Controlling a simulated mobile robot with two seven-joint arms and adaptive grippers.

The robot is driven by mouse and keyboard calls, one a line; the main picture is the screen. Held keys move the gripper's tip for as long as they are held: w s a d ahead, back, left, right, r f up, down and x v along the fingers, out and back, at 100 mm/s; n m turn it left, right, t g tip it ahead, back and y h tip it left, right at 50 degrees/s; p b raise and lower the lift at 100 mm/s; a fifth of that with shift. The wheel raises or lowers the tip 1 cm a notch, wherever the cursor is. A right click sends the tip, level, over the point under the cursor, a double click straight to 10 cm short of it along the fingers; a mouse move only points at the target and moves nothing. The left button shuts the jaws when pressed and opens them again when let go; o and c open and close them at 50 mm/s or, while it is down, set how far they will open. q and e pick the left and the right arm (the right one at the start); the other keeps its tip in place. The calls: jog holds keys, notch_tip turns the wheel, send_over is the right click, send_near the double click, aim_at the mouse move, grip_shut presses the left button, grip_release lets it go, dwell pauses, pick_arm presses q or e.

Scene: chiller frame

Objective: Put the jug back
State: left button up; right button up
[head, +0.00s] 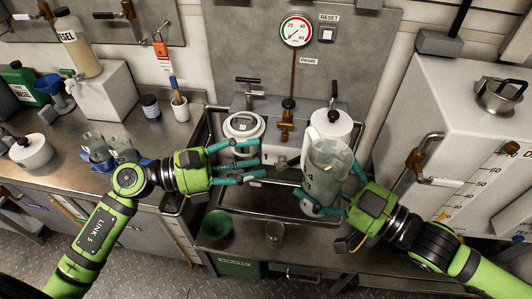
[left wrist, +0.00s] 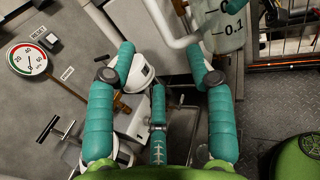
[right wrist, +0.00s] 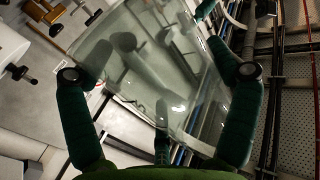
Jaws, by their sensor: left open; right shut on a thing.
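The jug (head: 325,172) is a clear, graduated vessel with a pale handle, held upright over the metal tray in the head view. My right gripper (head: 335,200) is shut on the jug from the right side; the jug's clear wall fills much of the right wrist view (right wrist: 150,75). My left gripper (head: 262,163) is open and empty to the left of the jug, its fingers pointing toward it. In the left wrist view part of the jug (left wrist: 222,25) shows at the top, beyond the left gripper's spread fingers (left wrist: 165,65).
A pressure gauge (head: 296,31) and reset switch (head: 327,34) are on the back panel. Two white-capped fittings and a brass valve (head: 287,125) stand behind the jug. A green bowl (head: 217,224) and small glass (head: 275,234) stand in front.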

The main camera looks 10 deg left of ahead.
pick_arm(q)
jog(key=x, duration=1.1)
jog(key=shift+w+d, duration=0.15)
jog(key=shift+d, duration=0.15)
grip_shut()
pick_arm(e)
jog(key=o, duration=0.9)
